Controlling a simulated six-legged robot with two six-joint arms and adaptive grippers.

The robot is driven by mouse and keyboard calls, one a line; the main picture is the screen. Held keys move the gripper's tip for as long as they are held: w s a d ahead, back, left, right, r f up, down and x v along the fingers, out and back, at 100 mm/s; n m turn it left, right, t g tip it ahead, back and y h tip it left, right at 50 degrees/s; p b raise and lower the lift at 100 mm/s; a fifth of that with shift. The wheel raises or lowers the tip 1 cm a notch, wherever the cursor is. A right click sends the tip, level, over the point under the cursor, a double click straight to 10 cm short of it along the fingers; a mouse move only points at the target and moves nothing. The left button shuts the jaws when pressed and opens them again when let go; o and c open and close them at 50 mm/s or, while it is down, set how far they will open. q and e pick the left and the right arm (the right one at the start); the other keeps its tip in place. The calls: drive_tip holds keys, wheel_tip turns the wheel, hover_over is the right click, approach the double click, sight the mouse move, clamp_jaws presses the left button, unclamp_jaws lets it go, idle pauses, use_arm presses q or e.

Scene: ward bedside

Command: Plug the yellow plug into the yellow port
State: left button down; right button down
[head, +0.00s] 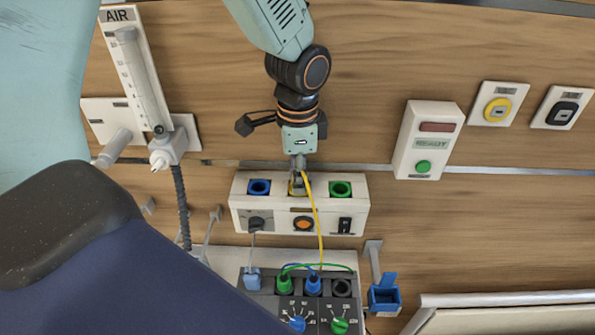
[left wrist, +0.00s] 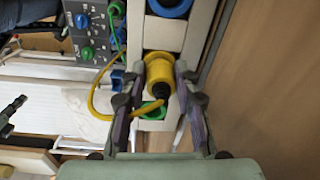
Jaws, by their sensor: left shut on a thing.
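The white outlet box (head: 299,208) on the wall has a blue port, a yellow port (head: 291,189) in the middle and a green port. My left gripper (head: 299,172) is shut on the yellow plug (left wrist: 160,77), right in front of the middle port. The plug and the yellow port (left wrist: 156,57) overlap in the left wrist view. I cannot tell whether the plug is seated or only in front of it. The fingers hide part of the port in the head view. The yellow cable (head: 317,225) hangs from the plug. My right gripper is not in view.
The blue port (head: 259,187) and green port (head: 341,189) flank the middle one. Below is a grey unit (head: 262,303) with dials and green and blue plugs. A blue holder (head: 384,294) is at its right. A READY panel (head: 428,140) and flowmeter (head: 140,80) are on the wall.

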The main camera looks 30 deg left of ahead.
use_arm(q)
drive_tip(key=shift+f, duration=0.15)
idle(0.5)
drive_tip(key=c, duration=0.9)
unclamp_jaws()
drive_tip(key=r, duration=1)
drive_tip(key=shift+s+d+r, duration=0.2)
drive_tip(key=shift+s+r, duration=0.05)
drive_tip(key=shift+r, duration=0.15)
drive_tip(key=shift+w+r, duration=0.1)
drive_tip(key=shift+r, duration=0.5)
